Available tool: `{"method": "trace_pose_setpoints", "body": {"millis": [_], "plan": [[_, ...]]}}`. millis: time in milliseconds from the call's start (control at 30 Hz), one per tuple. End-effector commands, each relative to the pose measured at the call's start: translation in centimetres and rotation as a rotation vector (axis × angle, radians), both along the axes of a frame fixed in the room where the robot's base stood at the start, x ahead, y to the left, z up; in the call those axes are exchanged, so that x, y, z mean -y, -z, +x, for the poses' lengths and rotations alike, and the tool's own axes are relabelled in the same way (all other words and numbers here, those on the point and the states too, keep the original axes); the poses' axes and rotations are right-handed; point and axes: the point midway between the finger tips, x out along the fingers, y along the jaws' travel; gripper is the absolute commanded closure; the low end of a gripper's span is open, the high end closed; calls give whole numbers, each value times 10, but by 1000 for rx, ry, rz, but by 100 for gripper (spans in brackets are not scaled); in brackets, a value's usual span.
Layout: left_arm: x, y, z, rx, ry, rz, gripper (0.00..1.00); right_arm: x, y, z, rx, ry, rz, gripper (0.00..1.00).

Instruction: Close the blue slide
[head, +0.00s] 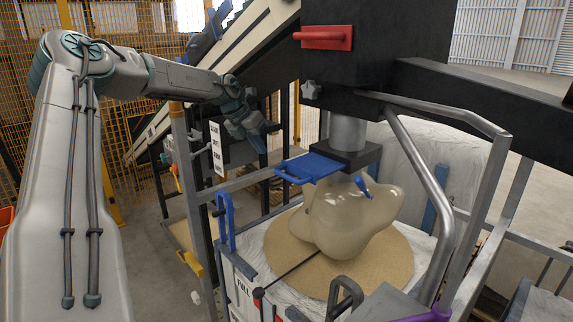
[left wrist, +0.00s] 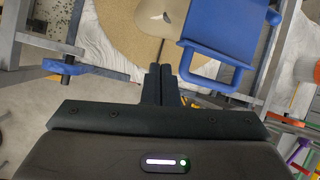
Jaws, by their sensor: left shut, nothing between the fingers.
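The blue slide (head: 312,166) is a flat plate with a loop handle (head: 288,176) at its left end. It sticks out to the left from the black block (head: 345,153) under the grey spout; how much of it lies inside is hidden. My left gripper (head: 258,138) is up and to the left of the slide, apart from it, with its fingers shut and empty. In the left wrist view the shut fingers (left wrist: 161,78) are just left of the slide's blue handle (left wrist: 200,73), and the plate (left wrist: 225,35) shows beyond. My right gripper is not in view.
A beige, glossy bulging mass (head: 340,220) hangs below the spout over a round sandy heap (head: 285,250) in a white bag. A grey bent rail (head: 425,185) stands at right. A blue bracket (head: 225,222) and a red handle (head: 322,38) are nearby.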

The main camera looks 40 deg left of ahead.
Motion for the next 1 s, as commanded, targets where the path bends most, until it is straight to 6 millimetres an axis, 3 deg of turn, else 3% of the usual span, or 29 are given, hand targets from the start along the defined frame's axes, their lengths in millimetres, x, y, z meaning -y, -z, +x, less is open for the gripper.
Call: {"method": "trace_pose_setpoints", "body": {"millis": [33, 200, 400, 1000], "plan": [[21, -15, 4, -45, 58, 56, 100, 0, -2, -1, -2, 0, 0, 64], [63, -38, 5, -156, 179, 180, 100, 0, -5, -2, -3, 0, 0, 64], [80, -42, 5, -207, 227, 231, 100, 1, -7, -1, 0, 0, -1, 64], [82, 43, 26, -206, 226, 230, 100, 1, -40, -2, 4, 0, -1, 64]]}}
